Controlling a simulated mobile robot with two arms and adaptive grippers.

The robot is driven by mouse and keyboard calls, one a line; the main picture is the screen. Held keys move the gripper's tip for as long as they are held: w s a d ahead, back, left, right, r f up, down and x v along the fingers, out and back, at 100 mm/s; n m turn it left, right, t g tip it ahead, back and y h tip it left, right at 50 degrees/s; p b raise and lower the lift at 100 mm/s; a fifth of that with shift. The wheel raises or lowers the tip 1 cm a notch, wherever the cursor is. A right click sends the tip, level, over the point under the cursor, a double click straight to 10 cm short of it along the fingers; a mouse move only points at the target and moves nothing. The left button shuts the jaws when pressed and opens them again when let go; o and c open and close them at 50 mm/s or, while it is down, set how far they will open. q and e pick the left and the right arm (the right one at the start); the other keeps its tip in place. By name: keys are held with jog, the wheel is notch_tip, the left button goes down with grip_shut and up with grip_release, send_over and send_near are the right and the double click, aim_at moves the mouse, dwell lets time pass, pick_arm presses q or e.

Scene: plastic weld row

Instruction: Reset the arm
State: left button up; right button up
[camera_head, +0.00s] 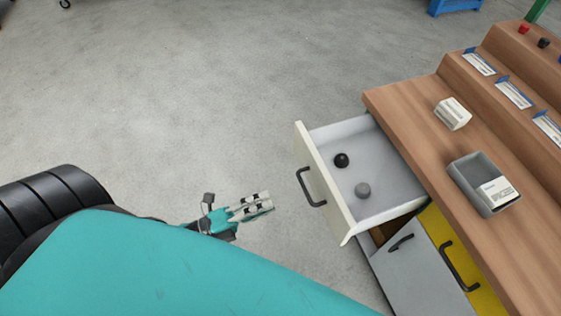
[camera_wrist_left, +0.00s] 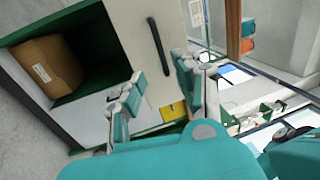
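My left gripper (camera_head: 262,203) is over bare floor in the head view, to the left of the open drawer and apart from its handle. In the left wrist view its two fingers (camera_wrist_left: 158,90) stand apart with nothing held between them. The arm behind it is mostly hidden by my teal body. My right gripper cannot be made out in either view.
An open drawer (camera_head: 375,208) with a black handle (camera_head: 310,188) holds a black ball (camera_head: 341,160) and a grey one (camera_head: 362,190). A wooden workbench (camera_head: 415,120) carries a white box (camera_head: 453,113) and a grey bin (camera_head: 466,180). A cardboard box (camera_wrist_left: 47,70) sits in a dark compartment.

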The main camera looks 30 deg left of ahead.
pick_arm(q)
jog(key=shift+s+a+f, duration=0.1)
jog(key=shift+s+a, duration=0.2)
jog(key=shift+s, duration=0.05)
dwell(0.3)
jog(key=a+f+n+g+y, duration=0.25)
jog(key=f+n+y, duration=0.35)
jog(key=f+n, duration=0.45)
jog(key=a+f+n+g+y, duration=0.1)
jog(key=f+n+g+y, duration=0.45)
jog(key=f, duration=0.85)
jog(key=s+d+f+n+g+y, duration=0.2)
jog(key=s+d+f+n+g, duration=0.25)
jog(key=s+f+n, duration=0.5)
jog(key=s+a+r+m+p, duration=0.1)
jog(key=s+r+p, duration=0.2)
jog(key=s+p, duration=0.4)
jog(key=s+a+r+g+p, duration=0.1)
jog(key=s+a+r+p, duration=0.1)
jog(key=s+p, duration=0.5)
jog(key=shift+a+r+m, duration=0.2)
jog(key=shift+r+m, duration=0.15)
jog(key=shift+r, duration=0.4)
pick_arm(e)
jog(key=s+d+r, duration=0.2)
jog(key=s+r, duration=0.3)
jog(key=s, duration=0.7)
jog(key=shift+s+d+g, duration=0.2)
jog(key=shift+s+g, duration=0.1)
jog(key=shift+g, duration=0.1)
